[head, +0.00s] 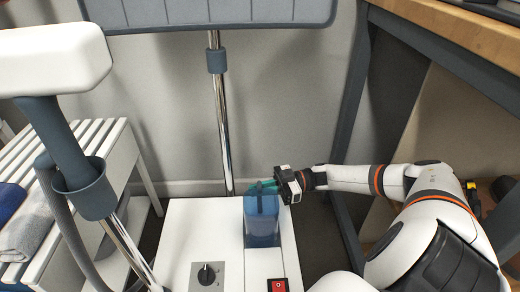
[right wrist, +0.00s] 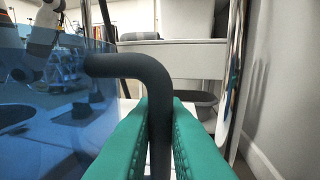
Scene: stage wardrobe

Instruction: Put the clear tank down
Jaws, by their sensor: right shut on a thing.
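The clear tank (head: 262,212), bluish and see-through, stands upright at the right rear of the white steamer base (head: 185,235). A dark strip shows at its foot; I cannot tell whether the tank touches the base or hangs just above it. My right gripper (head: 266,186) is at the tank's top, reaching in from the right. In the right wrist view its green fingers (right wrist: 160,130) are shut on the tank's dark bent handle (right wrist: 128,65), with the blue tank wall (right wrist: 45,110) at left. My left gripper is out of view.
The base carries a black knob (head: 206,273) and a red switch (head: 277,285). A chrome pole (head: 223,125) rises behind it. The steamer head in its holder (head: 88,190) and a slatted bench (head: 120,150) stand left. A wooden table (head: 450,30) is at right.

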